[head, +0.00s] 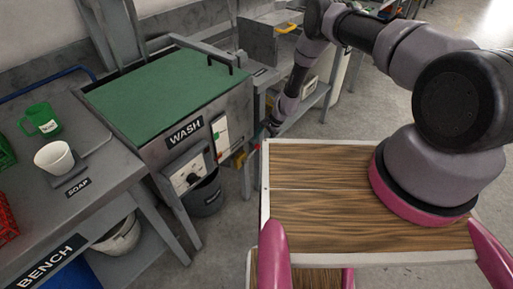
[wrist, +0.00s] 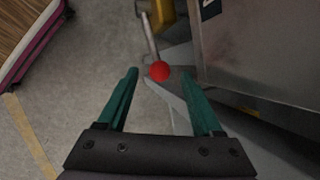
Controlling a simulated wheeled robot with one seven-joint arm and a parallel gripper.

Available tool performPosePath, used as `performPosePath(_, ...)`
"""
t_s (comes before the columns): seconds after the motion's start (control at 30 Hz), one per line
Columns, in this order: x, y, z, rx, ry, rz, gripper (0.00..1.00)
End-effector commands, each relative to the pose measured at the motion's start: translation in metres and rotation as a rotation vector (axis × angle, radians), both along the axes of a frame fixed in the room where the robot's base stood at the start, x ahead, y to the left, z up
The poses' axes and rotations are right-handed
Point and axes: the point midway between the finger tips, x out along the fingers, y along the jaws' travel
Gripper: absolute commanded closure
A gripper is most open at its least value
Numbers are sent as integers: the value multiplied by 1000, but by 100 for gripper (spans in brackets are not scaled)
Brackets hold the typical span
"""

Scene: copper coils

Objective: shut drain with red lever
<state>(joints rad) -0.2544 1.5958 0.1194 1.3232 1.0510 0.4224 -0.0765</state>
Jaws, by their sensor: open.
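The red lever shows in the wrist view as a thin metal rod with a round red knob (wrist: 160,71) at its end. The rod runs up from the knob to a yellow valve body (wrist: 164,12) beside the grey wash unit. My gripper (wrist: 161,82) is open, with one green finger on each side of the knob's line. The knob appears between or just beyond the fingertips; I cannot tell the depth or any contact. In the head view, a yellow part (head: 240,160) shows at the wash unit's right side. My gripper is too small and hidden there to make out.
The wash unit (head: 165,90) has a green top and a dial on its front. A dark bucket (head: 203,195) stands below it. A bench (head: 110,165) with a green mug (head: 40,120) and a white cup (head: 54,158) is at left. Grey floor (wrist: 60,85) is open left of the lever.

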Motion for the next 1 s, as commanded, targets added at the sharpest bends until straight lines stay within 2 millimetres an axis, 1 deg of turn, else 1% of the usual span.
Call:
performPosePath(0.03, -1, 5, -10, -2, 0, 3, 33)
performPosePath(0.1, -2, 9, -21, -3, -1, 2, 33)
performPosePath(0.2, -2, 15, -32, -1, -1, 2, 33)
performPosePath(0.3, -1, 19, -39, -1, -2, 1, 33)
performPosePath(0.4, -2, 20, -43, -2, -2, 0, 33)
performPosePath(0.67, -1, 21, -43, -1, -1, 1, 33)
performPosePath(0.7, -1, 21, -43, -1, -1, 1, 48)
performPosePath(0.77, -1, 21, -43, -1, -1, 1, 71)
performPosePath(0.8, -1, 21, -43, -1, -1, 1, 86)
performPosePath(0.83, -1, 21, -43, -1, -1, 1, 98)
performPosePath(0.87, -1, 21, -43, -1, -1, 1, 100)
performPosePath(1.0, -1, 21, -43, -1, -1, 1, 100)
